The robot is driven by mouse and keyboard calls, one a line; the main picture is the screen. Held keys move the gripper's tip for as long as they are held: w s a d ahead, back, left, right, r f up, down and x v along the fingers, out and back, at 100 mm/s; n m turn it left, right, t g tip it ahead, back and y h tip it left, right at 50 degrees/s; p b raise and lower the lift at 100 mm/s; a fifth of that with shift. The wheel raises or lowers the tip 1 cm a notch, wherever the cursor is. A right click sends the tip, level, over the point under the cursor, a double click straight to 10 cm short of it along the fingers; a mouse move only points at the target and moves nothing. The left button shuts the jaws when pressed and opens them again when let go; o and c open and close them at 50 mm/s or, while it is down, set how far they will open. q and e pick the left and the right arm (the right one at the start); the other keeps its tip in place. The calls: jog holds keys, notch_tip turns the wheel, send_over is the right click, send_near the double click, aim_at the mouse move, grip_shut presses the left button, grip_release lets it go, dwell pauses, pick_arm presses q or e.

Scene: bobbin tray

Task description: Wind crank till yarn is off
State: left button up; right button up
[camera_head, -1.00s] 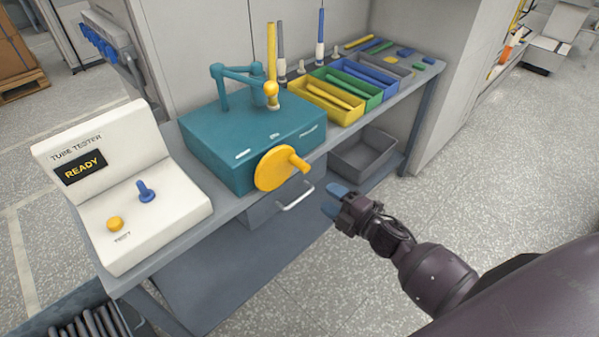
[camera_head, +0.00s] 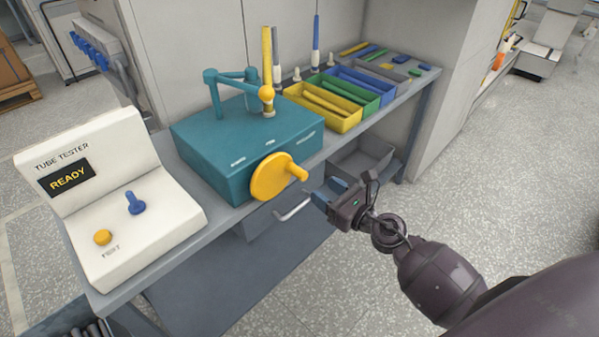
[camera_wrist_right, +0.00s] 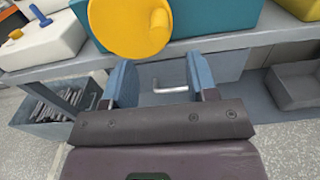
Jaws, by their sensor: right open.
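The yellow crank wheel (camera_head: 270,178) with its peg handle (camera_head: 298,172) is on the front of the teal winder box (camera_head: 222,160). In the right wrist view the crank wheel (camera_wrist_right: 125,22) and its handle (camera_wrist_right: 159,25) fill the upper left. A yellow tube (camera_head: 267,60) stands upright on the box beside the teal arm (camera_head: 232,76). I cannot tell how much yarn is on it. My right gripper (camera_head: 329,191) is open and empty, in front of the bench, a little right of and below the handle; its fingers (camera_wrist_right: 160,82) also show in the wrist view. My left gripper is out of view.
A white tube tester (camera_head: 120,200) reading READY stands at the left of the bench. Yellow, green and blue bins (camera_head: 345,124) stand right of the winder. A drawer handle (camera_head: 294,206) juts out below the bench, and a grey bin (camera_head: 385,155) is under it.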

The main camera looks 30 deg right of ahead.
aim_at(299, 174)
jog(key=x, duration=0.8)
jog(key=shift+p, duration=0.3)
jog(key=shift+w+a, duration=0.25)
jog(key=shift+w, duration=0.3)
jog(key=shift+c, duration=0.3)
jog(key=c, duration=0.9)
jog(key=shift+o, duration=0.2)
jog(key=shift+f, duration=0.1)
